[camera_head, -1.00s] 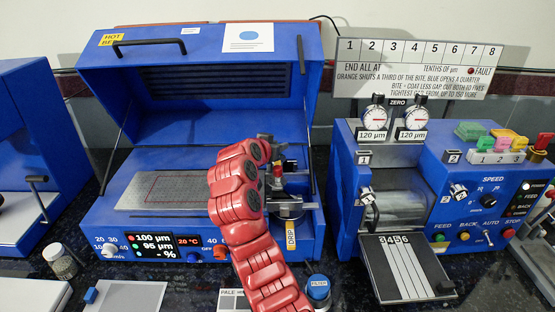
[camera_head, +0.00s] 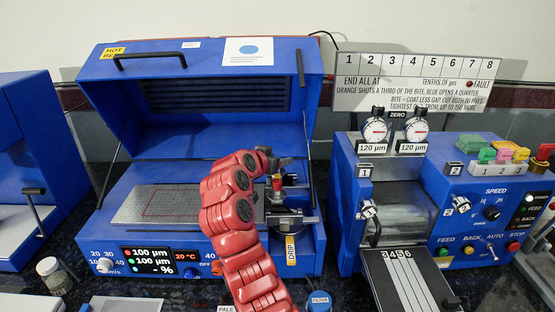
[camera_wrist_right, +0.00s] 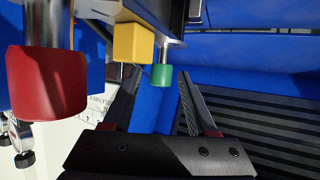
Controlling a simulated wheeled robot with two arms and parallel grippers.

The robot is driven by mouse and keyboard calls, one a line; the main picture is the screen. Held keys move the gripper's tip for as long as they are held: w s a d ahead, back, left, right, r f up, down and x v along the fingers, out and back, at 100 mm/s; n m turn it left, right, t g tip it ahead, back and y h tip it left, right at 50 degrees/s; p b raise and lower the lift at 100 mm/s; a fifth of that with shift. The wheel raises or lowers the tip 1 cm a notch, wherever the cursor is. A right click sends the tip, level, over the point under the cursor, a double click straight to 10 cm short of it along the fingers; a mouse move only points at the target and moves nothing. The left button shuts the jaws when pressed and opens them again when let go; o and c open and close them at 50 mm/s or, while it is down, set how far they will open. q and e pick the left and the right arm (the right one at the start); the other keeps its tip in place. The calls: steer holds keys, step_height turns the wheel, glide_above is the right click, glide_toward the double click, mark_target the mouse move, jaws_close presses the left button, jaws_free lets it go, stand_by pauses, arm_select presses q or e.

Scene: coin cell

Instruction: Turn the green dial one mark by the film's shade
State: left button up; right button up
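The green dial (camera_wrist_right: 161,76) shows in the right wrist view as a small green cylinder hanging from a metal stem. It lies between and just beyond the tips of my open right gripper (camera_wrist_right: 158,80); I cannot tell any contact. In the head view, my red right arm (camera_head: 235,205) reaches to the gauge carriage at the blue coater's right side and hides most of its gripper and the green dial. The display (camera_head: 160,261) reads 100 µm, 100 µm and a dash before %. The grey coating bed (camera_head: 158,204) is left of the arm. My left gripper is not in view.
Beside the dial are a yellow block (camera_wrist_right: 133,43) and a large red knob (camera_wrist_right: 47,80), close to the left finger. The coater's raised lid (camera_head: 205,75) stands behind the arm. A roller machine (camera_head: 345,200) with two gauges is at right. A partly cut-off card (camera_head: 226,308) reads "PALE".

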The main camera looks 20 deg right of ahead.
steer(key=b+v, duration=0.1)
steer(key=v, duration=1.6)
steer(key=shift+s, duration=0.15)
steer(key=shift+a+r, duration=0.1)
